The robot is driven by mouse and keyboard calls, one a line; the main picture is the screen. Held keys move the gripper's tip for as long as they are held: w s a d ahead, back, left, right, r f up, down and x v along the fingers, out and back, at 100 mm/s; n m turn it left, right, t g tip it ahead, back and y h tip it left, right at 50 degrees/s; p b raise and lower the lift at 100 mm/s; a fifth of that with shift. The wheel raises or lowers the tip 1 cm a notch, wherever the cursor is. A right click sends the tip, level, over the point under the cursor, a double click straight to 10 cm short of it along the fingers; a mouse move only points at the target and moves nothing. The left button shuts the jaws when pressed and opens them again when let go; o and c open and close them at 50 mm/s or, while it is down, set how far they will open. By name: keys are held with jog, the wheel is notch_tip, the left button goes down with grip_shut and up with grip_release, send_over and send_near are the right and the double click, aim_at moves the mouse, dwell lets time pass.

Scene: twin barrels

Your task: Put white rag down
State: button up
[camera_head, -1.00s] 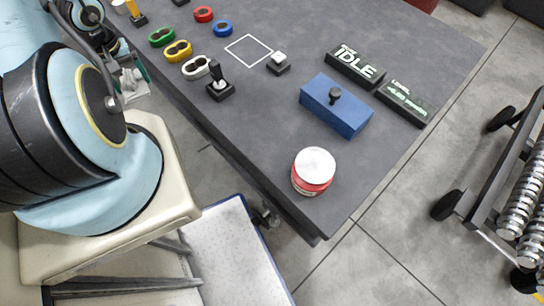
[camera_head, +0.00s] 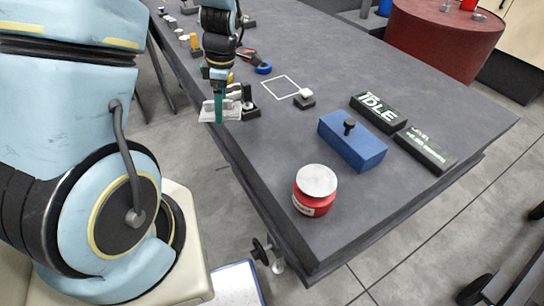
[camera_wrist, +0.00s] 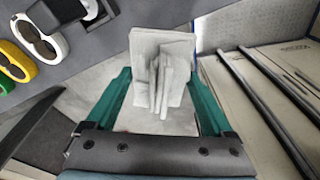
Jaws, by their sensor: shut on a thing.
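The white rag (camera_wrist: 160,62) is folded and creased. It sits between the two teal fingers of my gripper (camera_wrist: 160,85) in the wrist view. In the head view my gripper (camera_head: 219,106) points down at the left edge of the grey table (camera_head: 300,45), shut on the rag (camera_head: 207,113). The rag hangs at or just outside that edge; I cannot tell whether it touches the table. My wrist hides part of the tabletop behind it.
A white square outline (camera_head: 281,87) marks a bare patch. Coloured rings (camera_wrist: 40,40) lie near my gripper. A red barrel (camera_head: 445,42) stands behind.

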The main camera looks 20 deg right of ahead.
aim_at(271, 151)
jog(key=s+d+n+b, duration=0.3)
jog(key=s+d+n, duration=0.3)
jog(key=s+d, duration=0.4)
jog(key=shift+g, duration=0.4)
jog(key=f, duration=0.6)
jog(key=d+f+p, duration=0.1)
jog(key=f, duration=0.2)
jog(key=shift+w+d, duration=0.1)
jog(key=shift+w, duration=0.3)
jog(key=o, duration=1.3)
jog(key=shift+f, duration=0.1)
jog(key=shift+o, duration=0.2)
